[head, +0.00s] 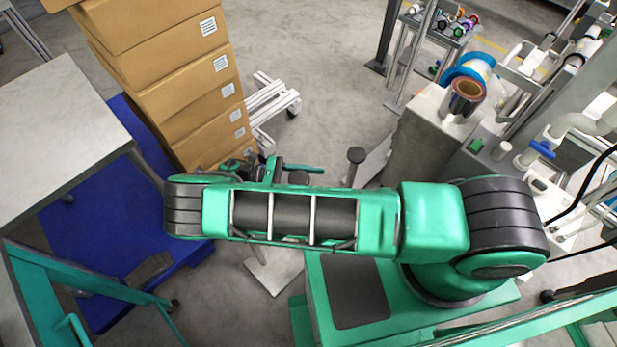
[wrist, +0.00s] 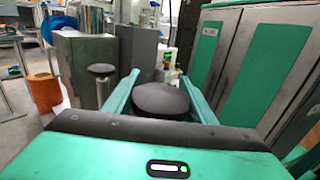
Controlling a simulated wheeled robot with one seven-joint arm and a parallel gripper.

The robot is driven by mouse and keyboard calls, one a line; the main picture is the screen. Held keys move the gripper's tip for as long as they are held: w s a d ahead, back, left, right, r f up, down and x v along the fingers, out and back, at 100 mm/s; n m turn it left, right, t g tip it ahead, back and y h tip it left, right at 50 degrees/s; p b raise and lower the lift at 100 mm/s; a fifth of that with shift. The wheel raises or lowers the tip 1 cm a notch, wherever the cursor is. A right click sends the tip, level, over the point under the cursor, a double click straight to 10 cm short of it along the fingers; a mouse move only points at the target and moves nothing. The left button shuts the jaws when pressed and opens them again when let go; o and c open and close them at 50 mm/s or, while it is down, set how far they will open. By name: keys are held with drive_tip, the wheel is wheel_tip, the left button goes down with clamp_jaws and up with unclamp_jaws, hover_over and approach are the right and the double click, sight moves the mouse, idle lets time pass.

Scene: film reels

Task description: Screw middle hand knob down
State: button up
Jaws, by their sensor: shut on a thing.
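A round black hand knob (wrist: 162,100) sits between the two green fingers of my gripper (wrist: 160,80) in the wrist view. My gripper is shut on this knob, with a finger along each side. Its stem is hidden. In the head view a dark knob top (head: 299,177) shows just beyond my arm, close to a green finger; the arm covers part of the gripper. Another black knob (wrist: 102,70) on an upright metal post stands apart, left of the gripper in the wrist view. A similar free knob (head: 356,155) on a post shows in the head view.
A tall stack of cardboard boxes (head: 185,80) stands left of the gripper, by a blue pallet (head: 85,225). A grey block (head: 425,140) with reels and machinery is at the right. An orange roll (wrist: 45,92) stands at left in the wrist view. Grey floor lies between.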

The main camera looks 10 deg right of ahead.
drive_tip(key=shift+s+a+m+g+y, duration=0.15)
drive_tip(key=shift+s+m+g+y, duration=0.1)
drive_tip(key=shift+m+g+y, duration=0.8)
drive_tip(key=shift+s+a+m+g+y, duration=0.15)
drive_tip(key=shift+s+m+g+y, duration=0.2)
drive_tip(key=shift+m+g, duration=0.75)
drive_tip(key=shift+s+a+m+g+y, duration=0.2)
drive_tip(key=shift+m+g+y, duration=0.45)
drive_tip(key=shift+g, duration=0.9)
drive_tip(key=shift+y, duration=0.25)
drive_tip(key=o, duration=1)
drive_tip(key=shift+o, duration=0.2)
